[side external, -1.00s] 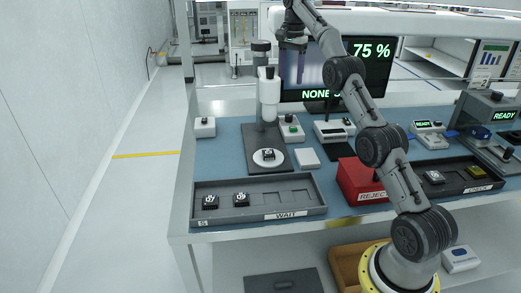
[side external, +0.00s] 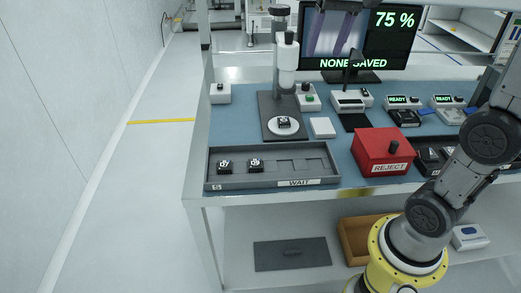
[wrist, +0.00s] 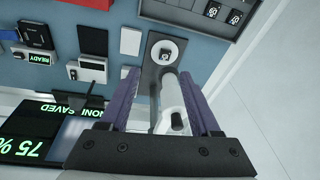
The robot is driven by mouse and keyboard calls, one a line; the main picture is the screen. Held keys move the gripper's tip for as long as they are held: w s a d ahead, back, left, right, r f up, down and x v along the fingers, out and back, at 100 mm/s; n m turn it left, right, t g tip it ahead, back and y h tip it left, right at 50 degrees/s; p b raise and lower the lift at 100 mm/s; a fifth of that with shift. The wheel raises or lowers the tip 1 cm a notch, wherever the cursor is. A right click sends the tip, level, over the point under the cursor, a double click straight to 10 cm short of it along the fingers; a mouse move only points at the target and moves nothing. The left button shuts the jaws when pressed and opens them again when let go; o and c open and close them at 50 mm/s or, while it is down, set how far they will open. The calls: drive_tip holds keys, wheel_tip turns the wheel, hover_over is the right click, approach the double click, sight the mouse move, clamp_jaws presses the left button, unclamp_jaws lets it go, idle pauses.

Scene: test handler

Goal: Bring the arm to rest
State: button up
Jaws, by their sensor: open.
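My gripper (wrist: 160,74) shows in the wrist view with two purple fingers spread apart, and nothing is held between them. It is above the bench, and the white microscope (wrist: 172,105) shows beyond the fingers, in the gap between them. In the side external view, my arm bends up and out of the right edge. A dark part at the top edge, in front of the monitor, may be my gripper, but most of it is cut off. The microscope (side external: 286,62) stands upright with a small black chip (side external: 284,121) on its round white stage.
The wait tray (side external: 215,186) holds two black chips at its left, with empty pockets to the right. A red reject box (side external: 383,150) stands right of it. The monitor (side external: 318,40) and several small instruments stand behind. The floor at left is clear.

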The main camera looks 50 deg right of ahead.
drive_tip(key=s+a+f+n+t, duration=0.1)
drive_tip(key=s+a+f+n, duration=0.2)
drive_tip(key=s+f, duration=0.3)
drive_tip(key=s+a+f+n+t, duration=0.2)
drive_tip(key=s+a+f+n, duration=0.2)
drive_tip(key=s, duration=0.5)
wheel_tip(320, 180, down, 2)
drive_tip(key=shift+s+a+f+y, duration=0.2)
drive_tip(key=shift+s+a+y, duration=0.1)
drive_tip(key=shift+a, duration=0.2)
